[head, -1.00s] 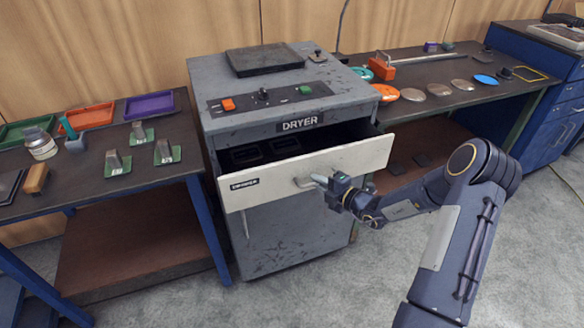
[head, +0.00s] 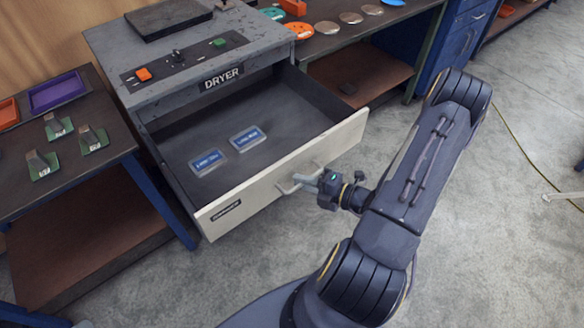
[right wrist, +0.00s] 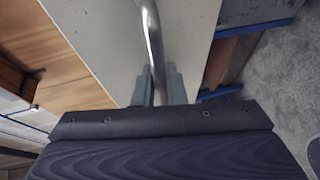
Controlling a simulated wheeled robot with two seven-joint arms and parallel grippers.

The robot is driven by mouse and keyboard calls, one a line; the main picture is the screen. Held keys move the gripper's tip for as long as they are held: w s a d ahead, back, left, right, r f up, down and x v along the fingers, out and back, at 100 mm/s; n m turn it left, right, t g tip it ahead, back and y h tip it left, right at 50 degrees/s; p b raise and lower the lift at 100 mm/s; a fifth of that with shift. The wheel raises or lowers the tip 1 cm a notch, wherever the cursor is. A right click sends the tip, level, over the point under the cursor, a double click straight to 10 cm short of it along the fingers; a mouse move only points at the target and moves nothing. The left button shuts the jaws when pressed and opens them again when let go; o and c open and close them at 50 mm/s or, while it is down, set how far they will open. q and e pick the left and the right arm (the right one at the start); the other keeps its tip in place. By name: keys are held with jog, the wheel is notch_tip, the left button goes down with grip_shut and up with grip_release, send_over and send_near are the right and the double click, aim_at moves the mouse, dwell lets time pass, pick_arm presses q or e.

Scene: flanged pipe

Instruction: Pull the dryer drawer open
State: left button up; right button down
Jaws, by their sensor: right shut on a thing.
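The dryer (head: 165,95) is a worn grey cabinet with a DRYER label on its upper front edge. Its drawer (head: 290,175) is pulled well out, with a cream front panel. Two blue-labelled packs (head: 248,139) lie on the dark drawer floor. My right gripper (head: 322,183) is shut on the drawer's metal handle (head: 288,187), near the middle of the front. In the right wrist view the curved handle (right wrist: 152,45) runs between the two fingers (right wrist: 160,85). My left gripper is not in view.
A bench with a purple tray (head: 57,91) and small green-based pieces (head: 92,138) stands left. Another bench with round discs (head: 326,27) stands behind right. Grey floor (head: 500,220) is open in front and to the right.

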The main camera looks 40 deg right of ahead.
jog(key=shift+s, duration=0.85)
jog(key=c, duration=1.5)
grip_release()
jog(key=shift+s+d, duration=0.1)
jog(key=v, duration=0.7)
jog(key=shift+s, duration=0.25)
jog(key=shift+d+r, duration=0.1)
